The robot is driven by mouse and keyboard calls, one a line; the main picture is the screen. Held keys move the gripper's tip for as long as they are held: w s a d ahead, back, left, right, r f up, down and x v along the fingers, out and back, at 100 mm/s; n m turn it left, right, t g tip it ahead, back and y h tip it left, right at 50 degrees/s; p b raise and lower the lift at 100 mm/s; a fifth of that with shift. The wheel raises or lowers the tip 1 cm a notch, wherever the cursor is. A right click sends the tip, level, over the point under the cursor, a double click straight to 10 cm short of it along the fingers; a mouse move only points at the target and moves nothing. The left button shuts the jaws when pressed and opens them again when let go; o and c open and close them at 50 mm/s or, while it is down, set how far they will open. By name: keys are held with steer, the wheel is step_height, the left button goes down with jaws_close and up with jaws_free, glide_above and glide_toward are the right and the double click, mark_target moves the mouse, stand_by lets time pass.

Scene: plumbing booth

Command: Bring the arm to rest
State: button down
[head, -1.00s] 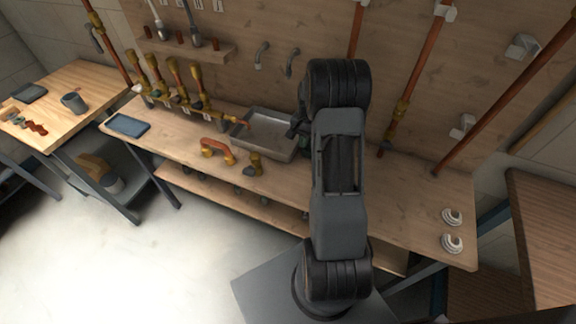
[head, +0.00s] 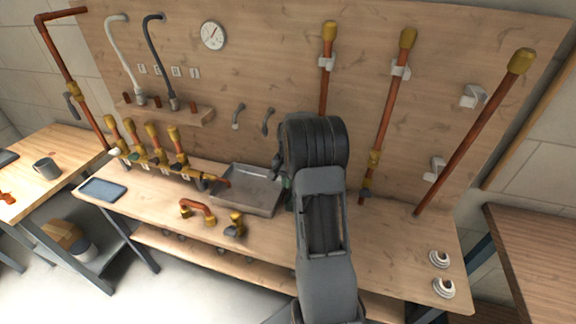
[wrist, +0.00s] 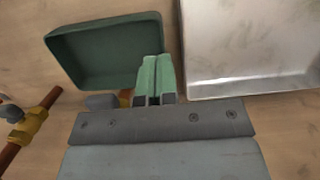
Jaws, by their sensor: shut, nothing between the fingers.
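My gripper (wrist: 155,80) shows in the wrist view with its two green fingertips pressed together and nothing between them. It hangs over the workbench, in front of a small dark green tray (wrist: 92,52) and to the left of a metal tray (wrist: 250,85). In the head view my arm reaches over the bench (head: 390,245) just right of the metal tray (head: 245,190); the arm hides most of the gripper there.
A copper elbow pipe (head: 198,209) and a brass valve (head: 235,224) lie on the bench front. A blue tablet (head: 102,189) lies at the left. Several copper pipes (head: 385,120) stand against the back panel. White fittings (head: 440,259) sit at the right end.

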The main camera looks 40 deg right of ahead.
step_height(320, 180, up, 9)
steer(key=d, duration=0.1)
steer(key=shift+w+f, duration=0.2)
steer(key=shift+w, duration=0.2)
steer(key=shift+d, duration=0.1)
steer(key=s+a+r+n+t, duration=0.2)
steer(key=s+a+n, duration=0.3)
steer(key=s+a, duration=0.4)
steer(key=s+a+r+n+t+h, duration=0.1)
steer(key=s+a+r+n+t, duration=0.1)
steer(key=s+a+n, duration=0.3)
steer(key=s+a+t, duration=0.1)
steer(key=s+a, duration=0.3)
steer(key=a, duration=0.4)
steer(key=shift+a+r+n+h, duration=0.25)
steer(key=shift+r+n+h, duration=0.05)
stand_by(0.6)
